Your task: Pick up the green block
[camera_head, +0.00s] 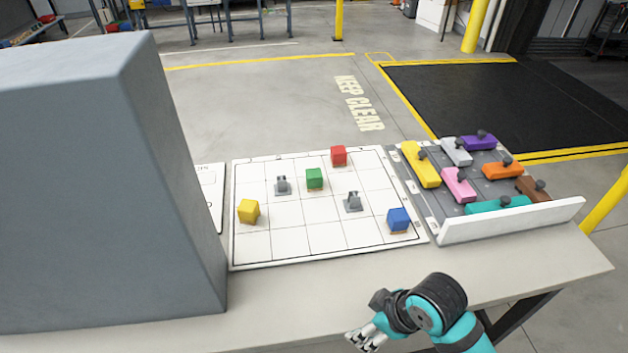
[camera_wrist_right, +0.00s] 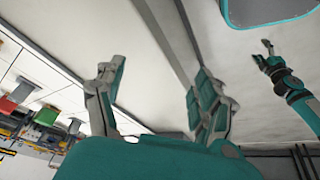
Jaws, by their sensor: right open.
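The green block (camera_head: 314,178) sits upright on a white gridded board (camera_head: 270,235), in front of and left of the red block (camera_head: 338,156). It also shows small at the left of the right wrist view (camera_wrist_right: 46,115). My right gripper (camera_head: 362,340) is open and empty at the table's front edge, well short of the green block. Its two spread fingers show in the right wrist view (camera_wrist_right: 158,95). My left gripper shows small at the upper right of the right wrist view (camera_wrist_right: 264,50), its fingertips apart and empty; it is not in the head view.
A yellow block (camera_head: 248,210), a blue block (camera_head: 398,220) and two grey brackets (camera_head: 282,185) stand on the board. A rack of coloured handled pieces (camera_head: 437,220) is at right. A tall grey box (camera_head: 90,190) blocks the left. The front table strip is clear.

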